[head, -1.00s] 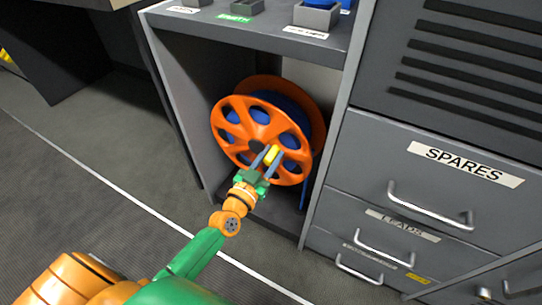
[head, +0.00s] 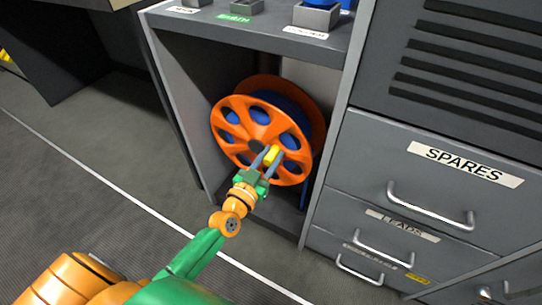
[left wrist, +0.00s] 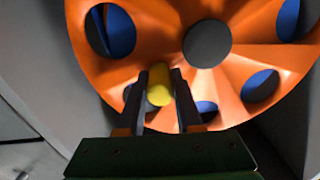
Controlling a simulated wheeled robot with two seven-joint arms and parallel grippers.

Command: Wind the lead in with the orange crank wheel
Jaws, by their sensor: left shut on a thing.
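The orange crank wheel (head: 254,128) stands upright in an open grey cabinet bay, with blue lead wound behind it showing through its holes. It also fills much of the left wrist view (left wrist: 235,75), with its dark hub (left wrist: 207,43) at upper middle. My left gripper (head: 267,158) is shut on this handle; in the left wrist view the handle (left wrist: 159,86) sits between the two fingers. A blue length of lead (head: 304,192) hangs at the wheel's lower right. My right gripper is not in view.
A grey cabinet with a SPARES drawer (head: 440,185) and a LEADS drawer (head: 395,235) stands right of the bay, its metal handles sticking out. A shelf (head: 260,28) with small grey boxes (head: 316,16) lies above the wheel. Open floor lies to the left.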

